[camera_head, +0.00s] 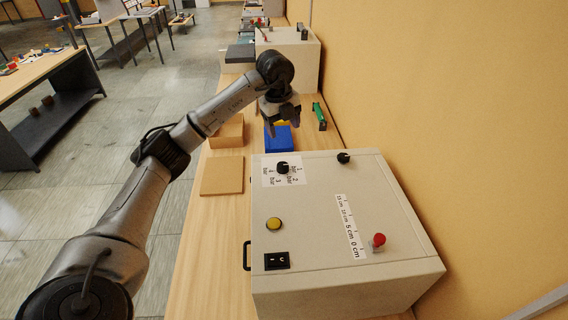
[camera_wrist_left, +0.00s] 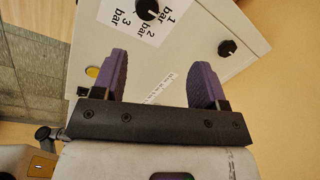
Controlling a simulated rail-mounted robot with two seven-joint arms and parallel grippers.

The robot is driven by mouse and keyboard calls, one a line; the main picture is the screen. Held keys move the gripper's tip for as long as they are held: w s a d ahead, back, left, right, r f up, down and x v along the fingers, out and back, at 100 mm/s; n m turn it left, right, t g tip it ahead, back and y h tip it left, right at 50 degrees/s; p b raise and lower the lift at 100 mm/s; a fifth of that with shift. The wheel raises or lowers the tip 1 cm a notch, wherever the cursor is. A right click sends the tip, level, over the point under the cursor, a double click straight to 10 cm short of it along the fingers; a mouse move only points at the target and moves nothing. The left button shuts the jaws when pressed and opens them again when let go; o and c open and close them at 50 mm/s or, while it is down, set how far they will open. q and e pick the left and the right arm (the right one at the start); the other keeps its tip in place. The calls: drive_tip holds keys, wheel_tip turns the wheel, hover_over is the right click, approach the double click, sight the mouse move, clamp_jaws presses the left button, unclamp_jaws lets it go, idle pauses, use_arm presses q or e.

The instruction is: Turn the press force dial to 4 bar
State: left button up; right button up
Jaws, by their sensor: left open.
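The press force dial (camera_head: 282,167) is a black round knob on a white label marked 1 to 4 bar, on top of a light grey control box (camera_head: 310,220). It also shows at the top edge of the left wrist view (camera_wrist_left: 147,8), partly cut off. Which mark it points at is too small to tell. My left gripper (camera_head: 283,120) is above the table beyond the box's far edge, apart from the dial. In the left wrist view its purple fingers (camera_wrist_left: 160,70) are spread with nothing between them. My right gripper is not in view.
The box also carries a second black knob (camera_head: 344,157), a yellow button (camera_head: 274,224), a black switch (camera_head: 277,261) and a red-topped slider (camera_head: 379,240) beside a cm scale. Beyond are a blue bin (camera_head: 280,140) and a green object (camera_head: 319,115). A wall stands close on the right.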

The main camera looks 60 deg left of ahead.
sight(282, 164)
use_arm(q)
wheel_tip(282, 164, down, 14)
drive_tip(key=shift+s+n+g, duration=0.1)
drive_tip(key=shift+n+g, duration=0.3)
drive_tip(key=shift+n, duration=0.7)
drive_tip(key=shift+c, duration=0.3)
drive_tip(key=c, duration=0.9)
drive_tip(key=shift+o, duration=0.2)
